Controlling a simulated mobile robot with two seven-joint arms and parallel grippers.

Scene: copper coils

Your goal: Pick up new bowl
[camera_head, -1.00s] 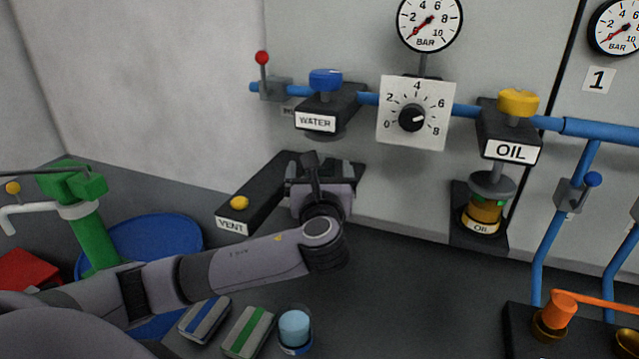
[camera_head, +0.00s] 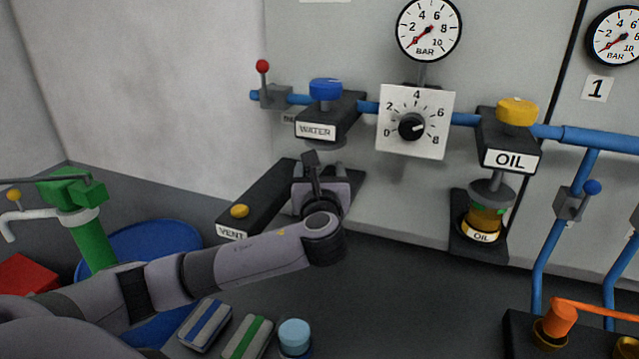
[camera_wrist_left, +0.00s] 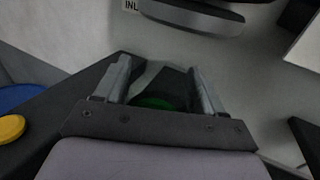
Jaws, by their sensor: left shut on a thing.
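My left gripper (camera_wrist_left: 157,78) is at the wall end of the black VENT stand (camera_head: 262,200), below the WATER filter head (camera_head: 327,115). In the left wrist view its two fingers stand apart, with a dark piece bearing a green ring (camera_wrist_left: 155,102) between them. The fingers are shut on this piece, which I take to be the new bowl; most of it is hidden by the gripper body. In the head view my wrist hides the fingertips and the bowl. My right gripper is not in view.
A yellow button (camera_head: 239,211) is on the VENT stand. The OIL unit (camera_head: 511,150) hangs to the right above an amber bowl (camera_head: 484,218). A blue basin (camera_head: 180,238), a green valve (camera_head: 92,240) and a light-blue jar (camera_head: 294,334) are nearer.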

